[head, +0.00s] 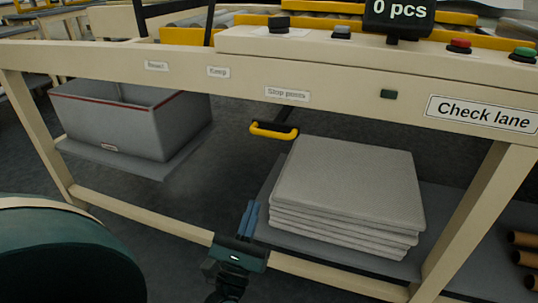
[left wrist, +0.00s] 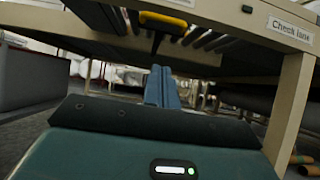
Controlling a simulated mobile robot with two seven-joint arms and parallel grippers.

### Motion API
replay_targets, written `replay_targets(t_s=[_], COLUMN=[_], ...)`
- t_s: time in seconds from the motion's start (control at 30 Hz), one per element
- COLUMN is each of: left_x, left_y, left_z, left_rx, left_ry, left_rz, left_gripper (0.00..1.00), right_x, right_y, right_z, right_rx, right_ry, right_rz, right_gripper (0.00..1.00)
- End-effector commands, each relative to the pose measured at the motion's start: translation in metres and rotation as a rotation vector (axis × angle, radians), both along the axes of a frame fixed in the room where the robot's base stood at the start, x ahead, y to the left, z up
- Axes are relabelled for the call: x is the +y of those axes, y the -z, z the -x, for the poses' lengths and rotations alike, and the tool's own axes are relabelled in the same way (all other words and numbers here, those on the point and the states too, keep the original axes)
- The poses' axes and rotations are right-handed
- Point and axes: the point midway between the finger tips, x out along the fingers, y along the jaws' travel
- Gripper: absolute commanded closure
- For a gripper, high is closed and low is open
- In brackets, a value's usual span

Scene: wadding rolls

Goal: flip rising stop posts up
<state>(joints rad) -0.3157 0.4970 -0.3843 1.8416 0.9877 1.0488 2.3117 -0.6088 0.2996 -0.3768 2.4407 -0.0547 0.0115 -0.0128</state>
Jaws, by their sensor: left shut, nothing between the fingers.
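A yellow handle (head: 273,131) on a dark lever hangs under the bench's front beam, just below the "Stop posts" label (head: 287,94). It also shows at the top of the left wrist view (left wrist: 165,21), beyond and above my fingers. My left gripper (head: 250,210) is low in front of the bench, below the handle and apart from it. Its blue fingers are together and empty; they also show in the left wrist view (left wrist: 162,85). My right gripper is in neither view. I cannot make out the stop posts themselves.
A stack of grey wadding sheets (head: 350,180) lies on the lower shelf right of my gripper. A grey bin (head: 125,120) stands at left. The bench's lower rail (head: 140,214) runs beside my gripper. Buttons and a "0 pcs" display (head: 399,14) sit on top.

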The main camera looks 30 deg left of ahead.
Motion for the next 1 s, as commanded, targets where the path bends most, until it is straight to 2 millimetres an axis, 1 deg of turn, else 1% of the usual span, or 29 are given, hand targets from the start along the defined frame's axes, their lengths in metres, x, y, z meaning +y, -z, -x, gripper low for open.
replay_targets(t_s=[0.33,0.47,0.57,0.67,0.9,1.0], left_x=[0.001,0.002,0.004,0.008,0.018,0.021], left_y=[0.001,-0.002,-0.009,-0.019,-0.049,-0.06], left_z=[0.0,-0.004,-0.013,-0.028,-0.07,-0.084], left_rx=[-0.005,-0.007,-0.009,-0.01,-0.011,-0.009], left_ry=[0.002,0.002,0.002,0.001,0.001,0.003], left_rz=[0.012,0.011,0.01,0.01,0.012,0.011], left_gripper=[1.0,1.0,1.0,1.0,1.0,1.0], right_x=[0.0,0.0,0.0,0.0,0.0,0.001], right_y=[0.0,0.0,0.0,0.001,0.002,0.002], right_z=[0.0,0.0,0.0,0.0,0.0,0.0], right_rx=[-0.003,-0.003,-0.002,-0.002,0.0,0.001], right_ry=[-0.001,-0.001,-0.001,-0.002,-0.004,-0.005], right_rz=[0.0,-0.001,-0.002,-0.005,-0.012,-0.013], right_gripper=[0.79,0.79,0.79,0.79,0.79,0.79])
